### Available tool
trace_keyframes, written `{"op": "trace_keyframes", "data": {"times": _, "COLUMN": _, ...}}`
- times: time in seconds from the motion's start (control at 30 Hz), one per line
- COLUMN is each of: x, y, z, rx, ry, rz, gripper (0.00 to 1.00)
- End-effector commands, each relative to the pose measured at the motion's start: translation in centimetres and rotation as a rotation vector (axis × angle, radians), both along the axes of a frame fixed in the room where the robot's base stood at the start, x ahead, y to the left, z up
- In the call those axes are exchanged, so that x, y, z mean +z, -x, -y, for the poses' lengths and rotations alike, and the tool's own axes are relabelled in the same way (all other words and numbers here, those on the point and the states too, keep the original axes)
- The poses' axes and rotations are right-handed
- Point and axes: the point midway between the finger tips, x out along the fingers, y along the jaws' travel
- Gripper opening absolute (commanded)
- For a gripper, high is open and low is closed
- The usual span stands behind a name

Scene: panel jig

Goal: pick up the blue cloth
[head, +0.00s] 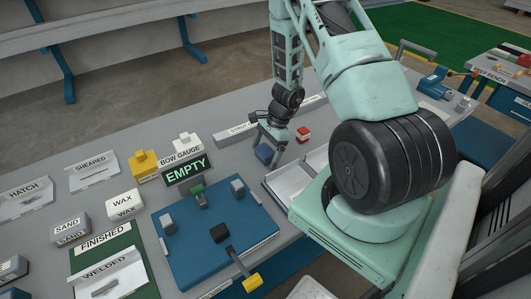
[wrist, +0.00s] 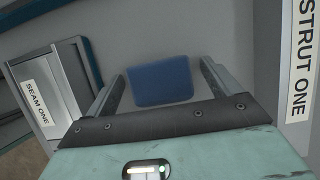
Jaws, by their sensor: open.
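The blue cloth (head: 264,153) is a small folded pad lying on the grey bench top, near the middle of the head view. In the wrist view the blue cloth (wrist: 160,82) lies flat between the two fingers. My gripper (head: 274,142) is open and points down at the cloth from close above it. In the wrist view my gripper (wrist: 158,88) has one finger on each side of the cloth. A gap shows between the cloth and the right finger; the left finger is close to its edge. I cannot tell the exact height of the fingertips.
A "STRUT ONE" tray (wrist: 297,60) lies to the right in the wrist view, a "SEAM ONE" tray (wrist: 38,103) to the left. A red and white block (head: 303,134) stands near my gripper. A blue jig (head: 215,240) with an "EMPTY" sign (head: 186,169) stands front left.

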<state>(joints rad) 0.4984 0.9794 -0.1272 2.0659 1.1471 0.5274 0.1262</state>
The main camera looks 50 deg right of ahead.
Motion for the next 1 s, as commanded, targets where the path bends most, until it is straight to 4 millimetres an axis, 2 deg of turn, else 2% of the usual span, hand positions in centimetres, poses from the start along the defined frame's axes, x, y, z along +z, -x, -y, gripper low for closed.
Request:
{"op": "trace_keyframes", "data": {"times": 0.17, "x": 0.0, "y": 0.0, "z": 0.0, "rx": 0.001, "ry": 0.0, "rz": 0.001, "gripper": 0.89}}
{"op": "trace_keyframes", "data": {"times": 0.2, "x": 0.0, "y": 0.0, "z": 0.0, "rx": 0.001, "ry": 0.0, "rz": 0.001, "gripper": 0.84}}
{"op": "trace_keyframes", "data": {"times": 0.3, "x": 0.0, "y": 0.0, "z": 0.0, "rx": 0.001, "ry": 0.0, "rz": 0.001, "gripper": 0.56}}
{"op": "trace_keyframes", "data": {"times": 0.37, "x": 0.0, "y": 0.0, "z": 0.0, "rx": 0.001, "ry": 0.0, "rz": 0.001, "gripper": 0.41}}
{"op": "trace_keyframes", "data": {"times": 0.43, "x": 0.0, "y": 0.0, "z": 0.0, "rx": 0.001, "ry": 0.0, "rz": 0.001, "gripper": 0.41}}
{"op": "trace_keyframes", "data": {"times": 0.47, "x": 0.0, "y": 0.0, "z": 0.0, "rx": 0.001, "ry": 0.0, "rz": 0.001, "gripper": 0.38}}
{"op": "trace_keyframes", "data": {"times": 0.77, "x": 0.5, "y": -0.1, "z": 0.0, "rx": 0.001, "ry": 0.001, "rz": 0.003, "gripper": 0.37}}
{"op": "trace_keyframes", "data": {"times": 0.87, "x": 1.3, "y": -0.1, "z": 0.0, "rx": 0.003, "ry": 0.001, "rz": 0.004, "gripper": 0.37}}
{"op": "trace_keyframes", "data": {"times": 1.0, "x": 3.5, "y": -0.2, "z": 0.1, "rx": 0.002, "ry": 0.003, "rz": 0.005, "gripper": 0.37}}
